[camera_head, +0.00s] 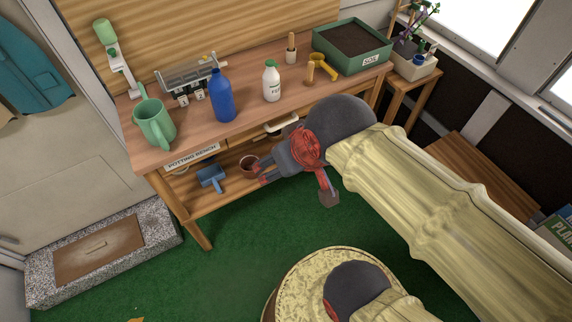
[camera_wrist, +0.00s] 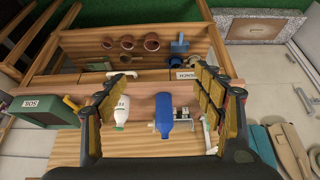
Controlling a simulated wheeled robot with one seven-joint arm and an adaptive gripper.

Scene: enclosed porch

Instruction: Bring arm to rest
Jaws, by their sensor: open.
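My gripper (camera_head: 296,188) hangs in front of the wooden potting bench (camera_head: 232,133), below its top edge. In the wrist view my gripper (camera_wrist: 160,82) has its two fingers spread wide apart, with nothing held between them. The blue bottle (camera_wrist: 163,115) and white bottle (camera_wrist: 119,108) show beyond the fingers, upside down in that view. In the head view, the blue bottle (camera_head: 223,97) and white bottle (camera_head: 271,82) stand on the bench top, apart from my gripper. My forearm crosses the right side of the head view.
A green watering can (camera_head: 155,124), a rack (camera_head: 190,80) and a green soil box (camera_head: 350,46) stand on the bench. A blue item (camera_head: 211,178) and a terracotta pot (camera_head: 249,164) sit on the lower shelf. Green floor (camera_head: 232,245) lies open in front. A stone step (camera_head: 100,252) is at left.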

